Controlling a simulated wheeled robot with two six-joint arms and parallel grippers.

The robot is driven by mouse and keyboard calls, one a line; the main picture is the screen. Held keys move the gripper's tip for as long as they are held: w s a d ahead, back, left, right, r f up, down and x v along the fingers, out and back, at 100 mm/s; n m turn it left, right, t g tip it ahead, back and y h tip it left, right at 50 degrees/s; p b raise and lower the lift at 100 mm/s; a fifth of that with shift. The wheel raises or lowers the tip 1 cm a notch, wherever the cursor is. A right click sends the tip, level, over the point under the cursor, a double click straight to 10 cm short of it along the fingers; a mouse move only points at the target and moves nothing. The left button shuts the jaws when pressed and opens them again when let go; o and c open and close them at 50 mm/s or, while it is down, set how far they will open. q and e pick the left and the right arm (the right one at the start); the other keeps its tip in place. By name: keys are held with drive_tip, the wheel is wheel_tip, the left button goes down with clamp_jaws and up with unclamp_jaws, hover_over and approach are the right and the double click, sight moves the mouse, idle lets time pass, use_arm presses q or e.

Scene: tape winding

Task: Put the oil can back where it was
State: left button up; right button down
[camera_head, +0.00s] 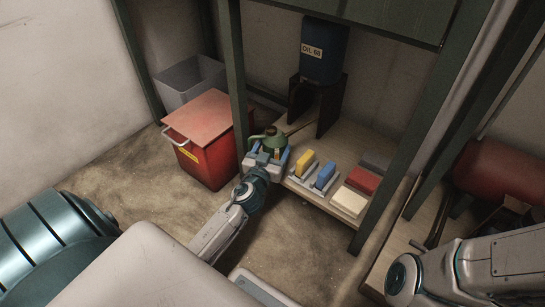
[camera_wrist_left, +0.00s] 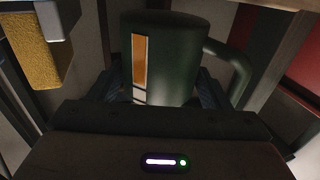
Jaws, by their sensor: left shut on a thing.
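The oil can (camera_head: 271,139) is dark green with a spout pointing to the right in the head view. In the left wrist view the can (camera_wrist_left: 172,50) fills the middle, with an orange and white strip on its side and a curved handle on the right. My left gripper (camera_head: 268,158) is shut on the can at the left front end of the low shelf. The fingers show on both sides of the can in the wrist view. The can looks upright; whether its base touches the shelf is hidden. My right gripper is out of view.
On the shelf (camera_head: 362,148), yellow (camera_head: 305,162) and blue (camera_head: 325,176) blocks stand right of the can, then red (camera_head: 362,180) and cream (camera_head: 348,201) pads. A dark OIL 68 drum (camera_head: 324,48) sits behind on a stand. A green post and red bin (camera_head: 207,160) are left.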

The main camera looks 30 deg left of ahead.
use_arm(q)
wheel_tip(320, 180, down, 2)
drive_tip(key=shift+b, duration=0.3)
drive_tip(key=shift+r, duration=0.15)
drive_tip(key=o, duration=1.2)
drive_tip(key=v, duration=1.2)
